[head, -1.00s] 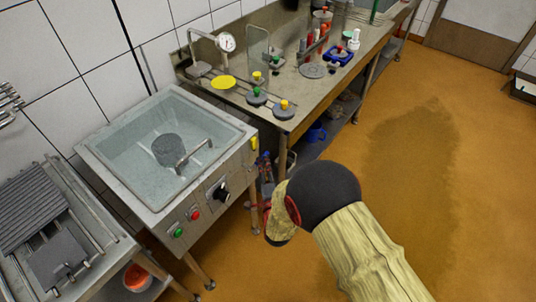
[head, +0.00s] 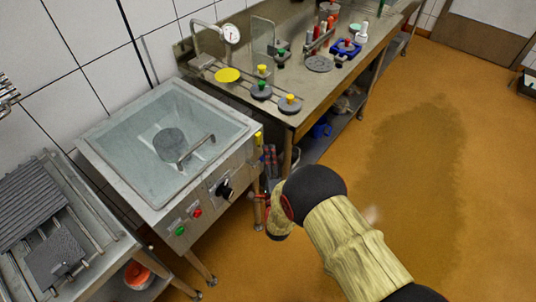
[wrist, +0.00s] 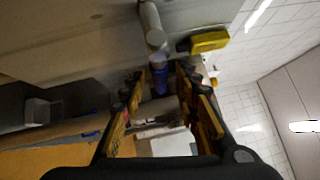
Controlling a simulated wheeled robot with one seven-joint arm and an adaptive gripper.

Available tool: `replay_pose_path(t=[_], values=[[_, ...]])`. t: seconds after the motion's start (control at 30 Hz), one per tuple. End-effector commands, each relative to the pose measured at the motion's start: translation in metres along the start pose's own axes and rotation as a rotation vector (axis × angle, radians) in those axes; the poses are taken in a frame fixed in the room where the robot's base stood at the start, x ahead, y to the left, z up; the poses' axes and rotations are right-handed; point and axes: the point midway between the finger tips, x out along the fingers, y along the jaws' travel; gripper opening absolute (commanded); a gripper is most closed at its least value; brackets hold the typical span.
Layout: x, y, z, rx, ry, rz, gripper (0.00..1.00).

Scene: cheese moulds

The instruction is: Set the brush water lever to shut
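A yellow lever handle (head: 258,139), which I take to be the brush water lever, stands at the right end of the steel basin's front in the head view. In the wrist view the yellow handle (wrist: 209,41) lies beyond and a little right of the fingertips, beside a grey pipe (wrist: 151,22) with a blue sleeve (wrist: 159,75). My gripper (wrist: 157,82) is open, its two fingers apart. The blue sleeve shows in the gap between them; I cannot tell whether they touch it. In the head view my gripper is not clearly distinguishable beyond my forearm.
The water-filled basin (head: 100,150) has a black knob (head: 223,190) and red and green buttons on its front. A steel worktable (head: 300,118) with weights and tools stands behind to the right. A rack table (head: 105,245) is at left. Open orange floor (head: 430,150) lies right.

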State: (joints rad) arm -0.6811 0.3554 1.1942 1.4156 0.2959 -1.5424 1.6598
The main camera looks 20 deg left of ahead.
Motion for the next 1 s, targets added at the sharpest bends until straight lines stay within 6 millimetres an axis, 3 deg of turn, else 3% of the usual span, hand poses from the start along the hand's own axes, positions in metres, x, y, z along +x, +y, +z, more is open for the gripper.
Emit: replay_pose_path(t=[0.17, 0.43, 1.0], values=[[0.0107, 0.0007, 0.0002, -0.001, -0.001, 0.002, 0.31], [0.0118, 0.0002, 0.0003, -0.001, -0.001, 0.002, 0.31], [0.0115, 0.0004, 0.0001, -0.001, -0.001, 0.002, 0.0]])
